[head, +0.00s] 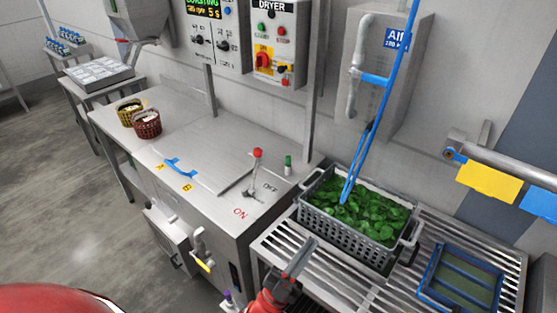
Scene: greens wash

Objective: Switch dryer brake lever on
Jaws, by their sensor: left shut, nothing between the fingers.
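The dryer brake lever (255,172) has a red knob and rises from a slot in the steel dryer top (210,150). It stands near upright in the head view, its knob towards the wall. The OFF mark (270,188) is beside its base and the red ON mark (239,213) is nearer the front edge. My left gripper (300,257) is shut and empty, right of the dryer's front corner and in front of the crate, apart from the lever. My right gripper is not in view.
A grey crate of greens (312,212) with a blue-handled tool stands on a slatted rack (300,250). A small green-topped item (288,166) stands right of the lever. The dryer panel (277,40) and a display reading COASTING (203,8) are above. Two baskets (146,124) sit left.

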